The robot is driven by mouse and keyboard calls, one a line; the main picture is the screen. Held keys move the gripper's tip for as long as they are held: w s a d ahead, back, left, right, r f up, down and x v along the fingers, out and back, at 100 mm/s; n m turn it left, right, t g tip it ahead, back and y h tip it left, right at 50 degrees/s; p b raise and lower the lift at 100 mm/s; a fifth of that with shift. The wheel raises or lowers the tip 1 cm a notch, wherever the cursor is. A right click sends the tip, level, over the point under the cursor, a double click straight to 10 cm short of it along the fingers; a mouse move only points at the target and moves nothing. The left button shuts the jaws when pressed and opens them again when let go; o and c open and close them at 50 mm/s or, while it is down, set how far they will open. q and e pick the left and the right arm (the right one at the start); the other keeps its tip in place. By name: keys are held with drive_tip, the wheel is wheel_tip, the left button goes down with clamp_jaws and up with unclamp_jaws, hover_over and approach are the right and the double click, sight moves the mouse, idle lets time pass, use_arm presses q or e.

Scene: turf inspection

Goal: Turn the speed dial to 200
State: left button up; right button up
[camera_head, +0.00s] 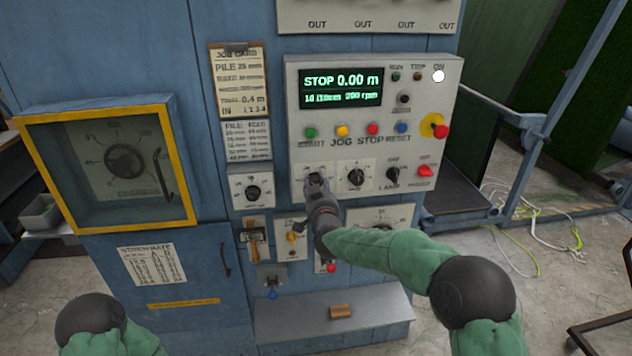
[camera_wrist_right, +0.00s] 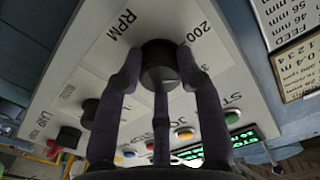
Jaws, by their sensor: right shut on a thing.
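The speed dial (camera_wrist_right: 160,58) is a dark round knob on a pale panel, with "RPM" and "200" printed near it in the right wrist view. My right gripper (camera_wrist_right: 159,72) has its fingers around this knob and is shut on it. In the head view my right gripper (camera_head: 318,186) covers the knob, at the left of the row under the buttons. The dial's pointer is hidden. The display (camera_head: 340,88) reads "STOP 0.00 m" with "200 rpm" on its lower line. Only part of my left arm shows, at the lower left; its gripper is out of view.
Another black knob (camera_head: 355,177) sits close right of my gripper, with the lamp switch (camera_head: 393,174) and a red switch (camera_head: 425,171) beyond it. Coloured buttons (camera_head: 372,129) line the panel above. A yellow-framed box (camera_head: 40,190) projects at left; a shelf (camera_head: 375,315) lies below.

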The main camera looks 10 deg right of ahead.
drive_tip(key=shift+f+n+p, duration=0.2)
drive_tip(key=shift+n+p, duration=0.55)
drive_tip(key=shift+n, duration=1.15)
drive_tip(key=shift+f+n+p, duration=0.2)
drive_tip(key=shift+n+p, duration=0.5)
drive_tip(key=shift+n, duration=1.2)
drive_tip(key=shift+f, duration=0.1)
drive_tip(key=o, duration=1.1)
drive_tip(key=shift+o, duration=0.2)
drive_tip(key=shift+r, duration=0.3)
drive_tip(key=s, duration=1.2)
